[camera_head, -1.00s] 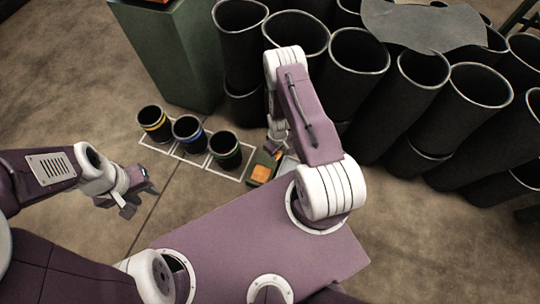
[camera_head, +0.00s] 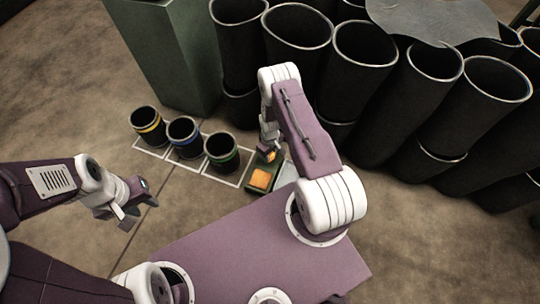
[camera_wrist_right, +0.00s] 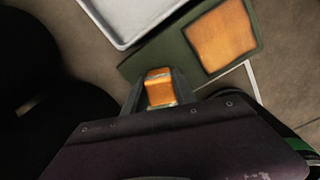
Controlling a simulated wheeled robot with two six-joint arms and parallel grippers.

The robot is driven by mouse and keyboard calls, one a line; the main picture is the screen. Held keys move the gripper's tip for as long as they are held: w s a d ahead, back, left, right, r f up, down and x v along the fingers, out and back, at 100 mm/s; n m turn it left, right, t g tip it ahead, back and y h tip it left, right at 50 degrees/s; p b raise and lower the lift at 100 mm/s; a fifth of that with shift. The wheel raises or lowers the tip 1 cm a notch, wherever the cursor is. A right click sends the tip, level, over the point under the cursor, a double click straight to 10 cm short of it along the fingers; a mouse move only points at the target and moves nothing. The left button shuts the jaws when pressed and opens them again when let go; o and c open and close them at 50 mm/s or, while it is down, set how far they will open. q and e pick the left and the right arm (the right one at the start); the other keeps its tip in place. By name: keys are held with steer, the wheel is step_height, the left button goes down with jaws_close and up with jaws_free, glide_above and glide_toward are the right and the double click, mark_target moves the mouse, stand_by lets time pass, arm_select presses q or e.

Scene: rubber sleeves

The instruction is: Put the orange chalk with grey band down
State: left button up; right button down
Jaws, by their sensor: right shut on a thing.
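The orange chalk with grey band (camera_wrist_right: 160,88) is between the fingers of my right gripper (camera_wrist_right: 158,98) in the right wrist view, with a pale grey band across its near end. My right gripper is shut on it. In the head view my right gripper (camera_head: 268,143) points down beside the green board, and a bit of the chalk's orange shows at its tips. I cannot tell whether the chalk touches the board below. My left gripper (camera_head: 138,207) is empty and open above the bare floor at the left.
A dark green board (camera_head: 256,188) with an orange square (camera_head: 260,178) lies beside a pale tray (camera_head: 287,174). Three black sleeves, banded yellow (camera_head: 147,124), blue (camera_head: 184,137) and green (camera_head: 221,153), stand in white floor outlines. Several large black tubes (camera_head: 360,85) and a green block (camera_head: 165,60) stand behind.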

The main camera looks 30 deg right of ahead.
steer(key=c, duration=1)
jaws_free()
steer(key=shift+f, duration=0.1)
steer(key=s+a+r+m+p, duration=0.1)
steer(key=a+r+p, duration=0.15)
steer(key=r, duration=0.75)
steer(key=a+r+p, duration=0.1)
steer(key=r+p, duration=0.2)
steer(key=r, duration=0.8)
steer(key=s+a+r+m+p, duration=0.1)
steer(key=r+p, duration=0.2)
steer(key=r, duration=0.7)
steer(key=s+a+r, duration=0.1)
steer(key=s+r, duration=0.2)
steer(key=s+a+r+m, duration=0.1)
steer(key=s+r, duration=0.2)
steer(key=s, duration=0.1)
steer(key=s+a+r+m+t, duration=0.1)
steer(key=s+r, duration=0.2)
steer(key=r, duration=0.1)
steer(key=shift+s+a, duration=0.1)
steer(key=shift+s, duration=0.2)
